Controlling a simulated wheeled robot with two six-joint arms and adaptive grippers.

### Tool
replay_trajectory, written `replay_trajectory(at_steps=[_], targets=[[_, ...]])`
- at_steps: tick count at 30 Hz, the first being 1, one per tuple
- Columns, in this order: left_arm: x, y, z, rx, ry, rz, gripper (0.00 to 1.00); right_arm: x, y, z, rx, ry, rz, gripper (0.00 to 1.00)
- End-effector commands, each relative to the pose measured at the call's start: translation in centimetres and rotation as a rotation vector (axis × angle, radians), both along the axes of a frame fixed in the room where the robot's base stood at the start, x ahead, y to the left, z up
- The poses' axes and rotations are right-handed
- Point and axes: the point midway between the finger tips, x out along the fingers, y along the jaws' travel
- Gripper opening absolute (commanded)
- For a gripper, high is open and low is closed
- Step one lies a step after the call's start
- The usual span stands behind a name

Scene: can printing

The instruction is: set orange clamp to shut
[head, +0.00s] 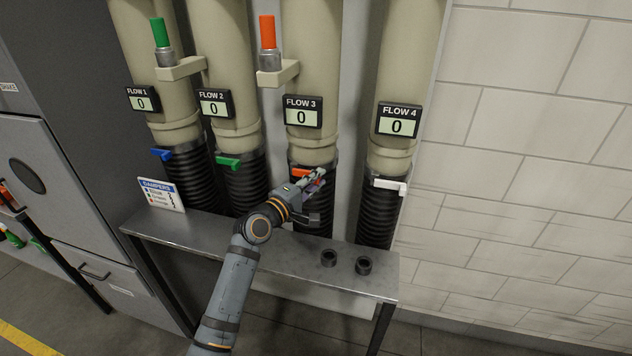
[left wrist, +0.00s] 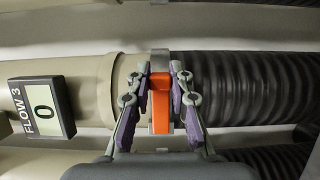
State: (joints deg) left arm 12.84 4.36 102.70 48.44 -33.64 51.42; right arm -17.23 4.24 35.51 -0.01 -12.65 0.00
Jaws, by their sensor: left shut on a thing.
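The orange clamp (head: 301,172) sits on the third pipe, where the beige tube meets the black ribbed hose, below the FLOW 3 display (head: 302,112). In the left wrist view the orange clamp (left wrist: 160,105) lies between the two fingers of my left gripper (left wrist: 160,98). My left gripper (head: 314,180) is shut on the orange clamp's lever in front of the pipe. The fingers hide part of the clamp in the head view. The FLOW 3 display reads 0. My right gripper is not in view.
Blue (head: 162,154), green (head: 229,162) and white (head: 390,186) clamps sit on the neighbouring pipes. A metal shelf (head: 200,240) below carries a DAMPERS sign (head: 161,194) and two dark cups. Green (head: 160,34) and orange (head: 267,33) handles stand in brackets above.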

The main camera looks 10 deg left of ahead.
Motion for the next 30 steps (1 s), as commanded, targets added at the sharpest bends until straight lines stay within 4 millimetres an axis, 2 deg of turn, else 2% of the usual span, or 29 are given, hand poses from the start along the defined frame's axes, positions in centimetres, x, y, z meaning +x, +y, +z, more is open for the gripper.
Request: replay_trajectory(at_steps=[9,10,15,25,30], targets=[[0.1,0.0,0.2,-0.002,-0.005,0.002,0.0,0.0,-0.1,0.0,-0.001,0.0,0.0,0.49],[0.1,0.0,0.2,-0.002,-0.005,0.002,0.23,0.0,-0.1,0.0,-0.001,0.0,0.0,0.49],[0.1,0.0,0.2,-0.002,-0.005,0.002,0.43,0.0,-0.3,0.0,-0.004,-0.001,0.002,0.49],[-0.4,0.3,0.1,0.001,-0.003,0.002,0.43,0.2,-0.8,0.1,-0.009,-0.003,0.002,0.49],[-3.3,1.5,-0.1,0.006,-0.001,0.001,0.43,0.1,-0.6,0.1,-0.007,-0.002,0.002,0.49]])
